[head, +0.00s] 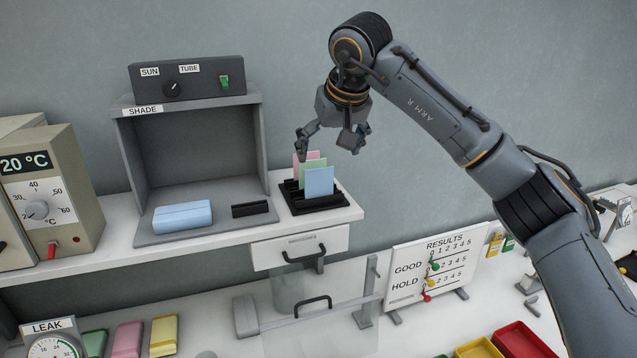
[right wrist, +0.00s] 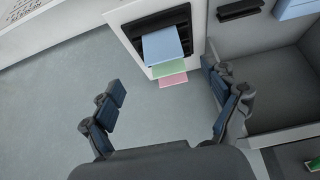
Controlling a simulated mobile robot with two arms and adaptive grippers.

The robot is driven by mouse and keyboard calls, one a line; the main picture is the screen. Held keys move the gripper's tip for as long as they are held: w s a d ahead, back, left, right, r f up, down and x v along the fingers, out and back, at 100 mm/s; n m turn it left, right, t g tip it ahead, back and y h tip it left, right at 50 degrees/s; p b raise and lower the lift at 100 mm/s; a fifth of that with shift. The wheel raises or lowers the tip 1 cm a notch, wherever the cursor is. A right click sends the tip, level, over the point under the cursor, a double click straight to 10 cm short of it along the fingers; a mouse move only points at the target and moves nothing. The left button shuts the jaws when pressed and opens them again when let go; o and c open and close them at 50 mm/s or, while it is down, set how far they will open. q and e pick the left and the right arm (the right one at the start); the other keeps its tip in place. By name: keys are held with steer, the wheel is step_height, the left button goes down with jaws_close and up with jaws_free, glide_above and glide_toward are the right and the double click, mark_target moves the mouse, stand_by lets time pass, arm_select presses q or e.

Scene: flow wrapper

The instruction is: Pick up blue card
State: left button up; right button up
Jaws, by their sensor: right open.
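The blue card (head: 319,182) stands upright at the front of a black slotted rack (head: 312,205) on the right end of the shelf. A green card (head: 311,164) and a pink card (head: 299,160) stand behind it. In the right wrist view the blue card (right wrist: 163,46) is nearest, with the green card (right wrist: 168,69) and pink card (right wrist: 173,81) beyond. My right gripper (head: 332,148) is open and empty, above and behind the cards, its fingers apart (right wrist: 168,112) in the wrist view. It touches no card that I can see. My left gripper is not in view.
The grey shade booth (head: 190,155) stands left of the rack, with a light-blue pack (head: 183,216) and a small black holder (head: 250,209) on its floor. A drawer (head: 300,247) sits below the rack. A results board (head: 440,265) stands lower right.

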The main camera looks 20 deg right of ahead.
mark_target(320, 182)
steer(key=p+x, duration=0.1)
steer(key=x, duration=0.4)
steer(key=shift+w+f, duration=0.15)
steer(key=shift+w, duration=0.05)
steer(key=shift+w+f+p, duration=0.1)
steer(key=shift+f+p, duration=0.3)
steer(key=shift+p, duration=0.25)
steer(key=p+x, duration=0.2)
steer(key=x, duration=0.2)
steer(key=shift+a+f, duration=0.15)
steer(key=shift+f, duration=0.2)
steer(key=c, duration=0.8)
